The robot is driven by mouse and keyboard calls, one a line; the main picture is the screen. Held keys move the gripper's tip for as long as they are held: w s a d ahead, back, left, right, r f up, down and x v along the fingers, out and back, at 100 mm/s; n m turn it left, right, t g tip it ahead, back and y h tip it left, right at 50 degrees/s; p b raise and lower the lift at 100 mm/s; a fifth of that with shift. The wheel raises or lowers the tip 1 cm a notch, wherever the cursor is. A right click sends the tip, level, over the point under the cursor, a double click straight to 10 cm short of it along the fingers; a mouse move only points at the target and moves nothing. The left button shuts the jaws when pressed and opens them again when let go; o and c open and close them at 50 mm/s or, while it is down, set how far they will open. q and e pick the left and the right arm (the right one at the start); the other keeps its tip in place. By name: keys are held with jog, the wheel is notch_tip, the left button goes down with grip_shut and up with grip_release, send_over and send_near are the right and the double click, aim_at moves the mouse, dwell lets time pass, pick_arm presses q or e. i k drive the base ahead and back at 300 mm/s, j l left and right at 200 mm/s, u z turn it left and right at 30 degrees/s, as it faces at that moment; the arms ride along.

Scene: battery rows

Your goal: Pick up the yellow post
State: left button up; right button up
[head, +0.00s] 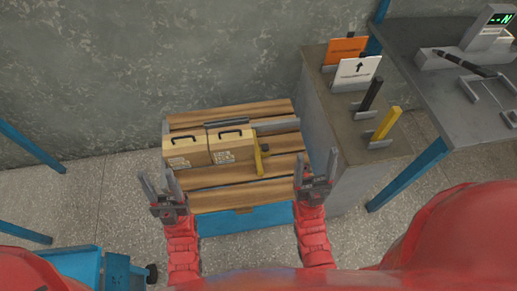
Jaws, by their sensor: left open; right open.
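A yellow post (387,123) leans in a small holder on top of the grey cabinet (329,115), at the right. A black post (372,94) leans in a similar holder just behind it. My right gripper (316,170) is open and empty, left of the cabinet's front part and apart from the yellow post. My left gripper (161,187) is open and empty, left of the wooden pallet (222,198) and far from the post.
Two tan battery cases (186,151) with black handles sit on the pallet, beside a yellow piece (261,160). An orange sign (346,50) and a white arrow sign (355,72) stand on the cabinet. A grey bench (440,95) holds a probe and meter (490,32).

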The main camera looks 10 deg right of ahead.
aim_at(395, 112)
jog(key=z, duration=1.35)
